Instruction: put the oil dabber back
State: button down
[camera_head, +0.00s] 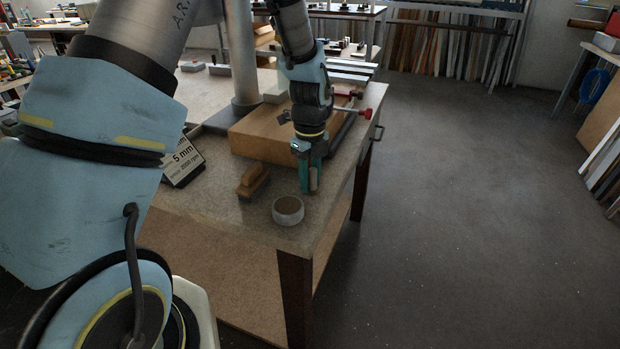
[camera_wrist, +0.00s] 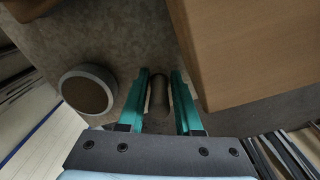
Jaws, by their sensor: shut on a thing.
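My gripper (camera_head: 310,187) points down over the front right corner of the workbench. In the wrist view its two teal fingers (camera_wrist: 160,75) are shut on a dark, rounded cylinder, which I take to be the oil dabber (camera_wrist: 158,97). In the head view the dabber (camera_head: 314,180) shows only as a brownish strip between the fingers. A round grey pot (camera_head: 288,210) with a brown inside stands nearer the bench's front edge, just left of my gripper. The pot also shows at the left of the wrist view (camera_wrist: 64,88). I cannot tell whether the dabber touches the bench.
A large wooden block (camera_head: 262,138) lies close behind my gripper. A wooden brush (camera_head: 253,182) lies left of the pot. A "5 mm" sign (camera_head: 184,163) stands further left. A red-handled clamp (camera_head: 365,112) sticks out at the bench's right edge. The floor to the right is clear.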

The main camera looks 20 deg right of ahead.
jog(key=c, duration=0.6)
grip_release()
notch_tip(320, 180, up, 12)
jog(key=shift+r+b, duration=0.1)
jog(key=shift+b, duration=0.95)
jog(key=s+a+f+n, duration=0.1)
jog(key=s+a+n, duration=0.1)
jog(key=a+n, duration=1.3)
jog(key=s+a+f+n+t, duration=0.1)
jog(key=s+a+n, duration=0.1)
jog(key=a+n, duration=1.3)
jog(key=shift+s+f+n+t, duration=0.25)
jog(key=shift+s+n+t, duration=0.05)
jog(key=shift+s+n, duration=0.1)
jog(key=shift+w, duration=0.1)
